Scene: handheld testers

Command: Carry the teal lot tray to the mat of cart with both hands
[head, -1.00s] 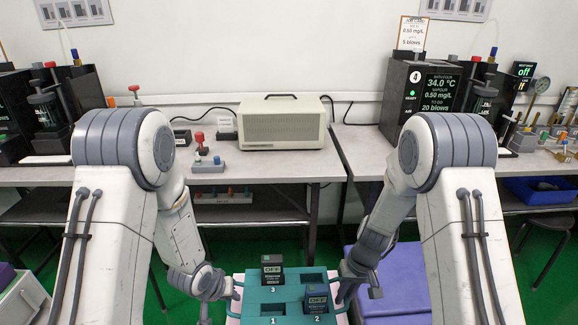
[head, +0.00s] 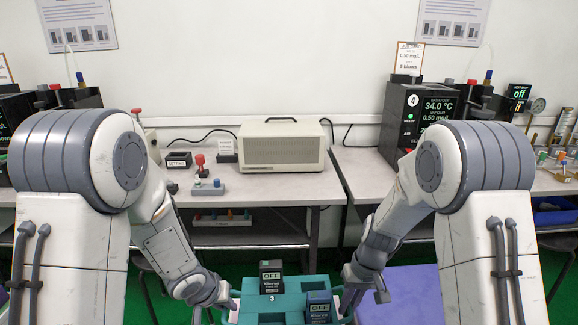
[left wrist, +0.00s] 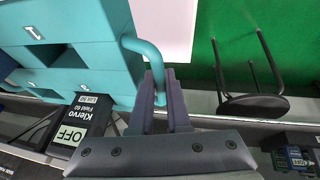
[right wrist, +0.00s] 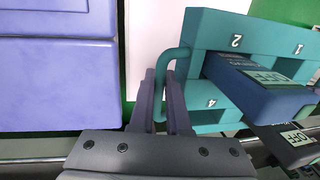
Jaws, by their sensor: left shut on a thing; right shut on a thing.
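The teal lot tray (head: 290,287) is at the bottom centre of the head view, its near part cut off. A black tester (head: 271,275) marked OFF stands in it by number 3, and a dark blue tester (head: 318,305) sits at its right. My left gripper (head: 232,302) is shut on the tray's left handle, and the left wrist view shows that handle (left wrist: 137,45) between the fingers (left wrist: 160,88). My right gripper (head: 350,300) is shut on the right handle (right wrist: 168,62), seen between the fingers (right wrist: 160,90). I cannot identify the cart's mat for certain.
A lavender block (right wrist: 55,85) lies right of the tray; it also shows in the head view (head: 418,290). A white surface (right wrist: 150,35) shows beneath the tray. Benches behind carry a beige case (head: 282,147) and a black instrument (head: 420,110). Green floor (left wrist: 240,50) and a stool (left wrist: 253,100) show.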

